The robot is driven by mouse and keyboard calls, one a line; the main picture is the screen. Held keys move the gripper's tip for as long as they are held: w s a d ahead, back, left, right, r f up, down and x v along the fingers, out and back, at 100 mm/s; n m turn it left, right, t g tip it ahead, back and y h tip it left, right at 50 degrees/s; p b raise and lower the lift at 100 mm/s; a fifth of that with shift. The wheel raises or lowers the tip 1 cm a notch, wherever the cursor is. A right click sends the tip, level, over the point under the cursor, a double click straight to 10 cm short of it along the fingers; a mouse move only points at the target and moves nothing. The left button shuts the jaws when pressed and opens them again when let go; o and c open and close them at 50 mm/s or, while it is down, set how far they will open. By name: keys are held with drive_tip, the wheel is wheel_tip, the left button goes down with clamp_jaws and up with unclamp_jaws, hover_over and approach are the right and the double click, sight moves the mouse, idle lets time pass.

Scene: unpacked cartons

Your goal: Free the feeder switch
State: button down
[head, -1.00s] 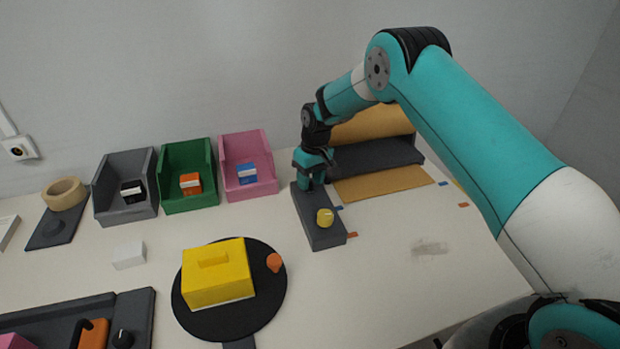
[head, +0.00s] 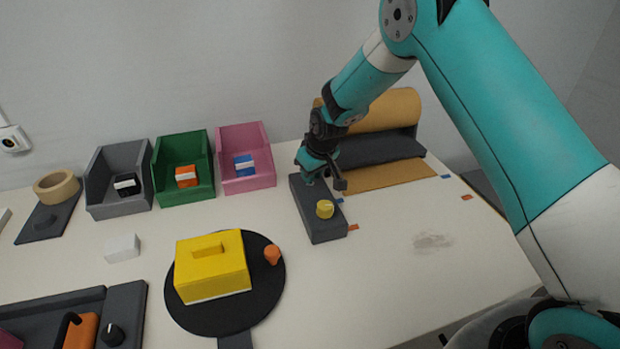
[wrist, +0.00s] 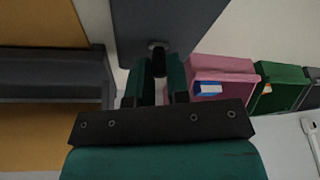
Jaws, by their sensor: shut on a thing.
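A dark grey box (head: 322,222) lies on the table, with a round yellow knob (head: 325,209) on top near its front end. I cannot tell which part is the feeder switch. My gripper (head: 309,181) is at the far end of this box, tilted. In the wrist view, my gripper's two green fingers (wrist: 157,82) are shut on a small dark peg (wrist: 158,46) at the box's end (wrist: 172,20). The peg is mostly hidden by the fingers, and in the head view the gripper hides it.
A brown roll (head: 385,112) on a dark stand is right behind my gripper. Pink (head: 262,183), green (head: 186,197) and grey bins stand to the left.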

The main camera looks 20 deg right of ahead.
drive_tip(key=t+b, duration=0.1)
drive_tip(key=b, duration=0.1)
drive_tip(key=s+t+b, duration=0.1)
drive_tip(key=b, duration=0.1)
drive_tip(key=shift+f+t, duration=0.3)
drive_tip(key=shift+f, duration=0.05)
drive_tip(key=shift+s+r+t+b, duration=0.15)
drive_tip(key=shift+t+b, duration=0.45)
drive_tip(key=shift+b, duration=0.35)
drive_tip(key=c, duration=1.1)
unclamp_jaws()
drive_tip(key=shift+s+r, duration=0.1)
drive_tip(key=shift+r, duration=0.05)
drive_tip(key=v, duration=1.7)
drive_tip(key=shift+s, duration=0.2)
drive_tip(key=shift+d, duration=0.1)
